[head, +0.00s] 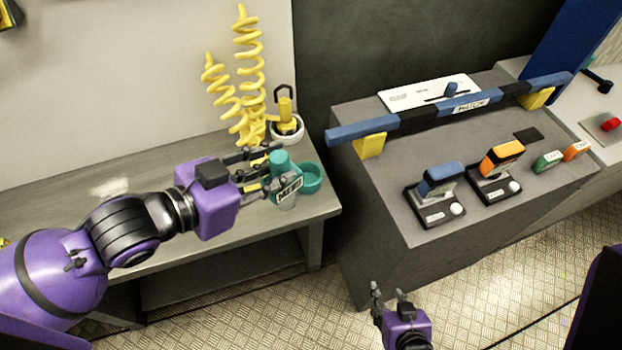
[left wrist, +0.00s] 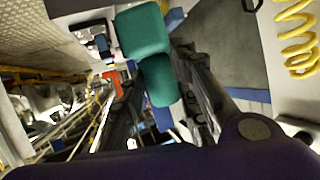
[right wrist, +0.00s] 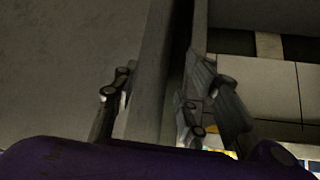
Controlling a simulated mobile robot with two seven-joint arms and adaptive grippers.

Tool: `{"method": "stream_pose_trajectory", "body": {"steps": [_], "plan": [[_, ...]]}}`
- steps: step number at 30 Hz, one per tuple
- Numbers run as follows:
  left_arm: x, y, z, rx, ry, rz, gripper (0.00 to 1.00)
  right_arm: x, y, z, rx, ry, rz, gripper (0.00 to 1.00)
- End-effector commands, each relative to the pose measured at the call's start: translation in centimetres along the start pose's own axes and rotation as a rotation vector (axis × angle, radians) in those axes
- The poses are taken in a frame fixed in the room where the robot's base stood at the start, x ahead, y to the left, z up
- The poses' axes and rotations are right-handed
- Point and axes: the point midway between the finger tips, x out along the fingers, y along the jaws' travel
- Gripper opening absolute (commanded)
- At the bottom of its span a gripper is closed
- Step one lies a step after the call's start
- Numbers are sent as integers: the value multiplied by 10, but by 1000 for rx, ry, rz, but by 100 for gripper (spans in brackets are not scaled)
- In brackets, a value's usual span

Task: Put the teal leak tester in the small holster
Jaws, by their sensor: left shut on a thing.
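The teal leak tester (head: 280,161) is between the fingers of my left gripper (head: 262,172), above the right end of the bench. My left gripper is shut on it; its teal body also fills the gap between the fingers in the left wrist view (left wrist: 146,50). A dark label with white letters shows just below the teal top. A teal open ring (head: 312,180), which looks like a holster, is right beside the tester; whether they touch is unclear. My right gripper (head: 389,294) is open and empty, low in front of the grey cabinet.
A white ring holder (head: 291,137) with a yellow tool stands behind the tester, near yellow coiled hoses (head: 240,90). The bench (head: 225,255) ends just right of the teal ring. A grey cabinet (head: 395,225) carries a blue bar (head: 440,113) and several devices.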

Motion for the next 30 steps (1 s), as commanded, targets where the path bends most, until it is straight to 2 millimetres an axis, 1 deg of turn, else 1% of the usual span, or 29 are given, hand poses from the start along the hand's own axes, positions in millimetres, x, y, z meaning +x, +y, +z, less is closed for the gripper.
{"method": "stream_pose_trajectory", "body": {"steps": [1,2,5,7,10,11,12,15,16,18,21,24,30], "plan": [[1,1,-5,6,2,8,0,0,0,2,0,-2,-1,40],[3,0,-5,4,1,11,0,1,0,5,0,-7,-1,40],[16,-4,2,-1,-4,16,0,3,-1,24,0,-35,0,40],[30,-9,7,-4,-5,17,0,6,-1,42,1,-60,2,40],[52,-18,10,-4,-5,16,0,12,1,61,3,-81,9,40],[58,-23,8,-3,-4,12,0,12,2,51,4,-63,13,40],[67,-28,6,0,-2,10,0,13,3,45,5,-55,16,40],[90,-40,5,4,2,9,0,13,6,33,5,-32,20,40],[97,-42,8,2,2,10,0,13,6,30,5,-27,21,40],[112,-46,21,1,-2,10,0,13,8,28,4,-18,23,40],[130,-51,33,1,-2,10,0,15,10,30,2,-19,25,40],[141,-54,39,3,0,10,0,15,10,35,1,-28,25,40],[152,-57,46,3,0,10,0,14,11,41,-4,-39,25,40]]}}
